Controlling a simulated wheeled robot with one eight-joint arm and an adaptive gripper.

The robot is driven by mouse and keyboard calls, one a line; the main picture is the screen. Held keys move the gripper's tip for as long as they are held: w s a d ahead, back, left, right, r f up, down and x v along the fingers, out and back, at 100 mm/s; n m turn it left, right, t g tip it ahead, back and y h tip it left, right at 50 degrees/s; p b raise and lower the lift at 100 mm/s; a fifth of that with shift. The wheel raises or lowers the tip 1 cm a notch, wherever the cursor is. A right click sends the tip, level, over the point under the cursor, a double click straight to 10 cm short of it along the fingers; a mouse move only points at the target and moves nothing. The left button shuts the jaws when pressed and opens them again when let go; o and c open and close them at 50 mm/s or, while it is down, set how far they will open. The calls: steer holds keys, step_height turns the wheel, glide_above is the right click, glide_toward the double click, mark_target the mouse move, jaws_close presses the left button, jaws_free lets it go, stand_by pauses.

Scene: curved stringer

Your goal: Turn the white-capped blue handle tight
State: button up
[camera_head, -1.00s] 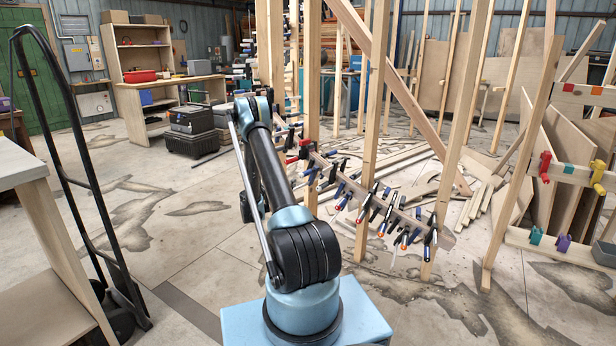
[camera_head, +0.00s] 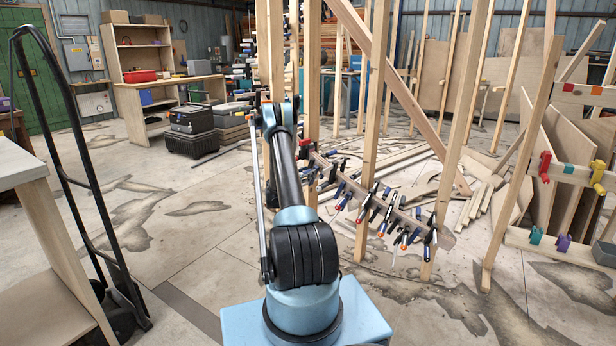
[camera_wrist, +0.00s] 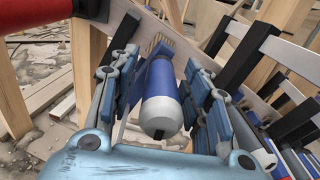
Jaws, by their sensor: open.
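The white-capped blue handle (camera_wrist: 160,97) is in the middle of the wrist view, its pale rounded cap towards the camera. My gripper (camera_wrist: 160,80) is open, with one finger on each side of the handle. A narrow gap seems to show on both sides; whether either finger touches it I cannot tell. The handle belongs to a clamp on the curved wooden stringer (camera_head: 335,172); its far end is hidden. In the head view my arm hides the gripper, and I cannot pick out this handle there.
Several more clamps (camera_head: 385,212) line the stringer to the right. In the wrist view, black and silver clamp bars (camera_wrist: 237,62) stand close on the right and a red cylinder (camera_wrist: 35,12) is at upper left. Wooden posts (camera_head: 372,130) rise around the stringer.

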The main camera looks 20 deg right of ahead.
steer(key=shift+w+d, duration=0.3)
steer(key=shift+d, duration=0.25)
jaws_close()
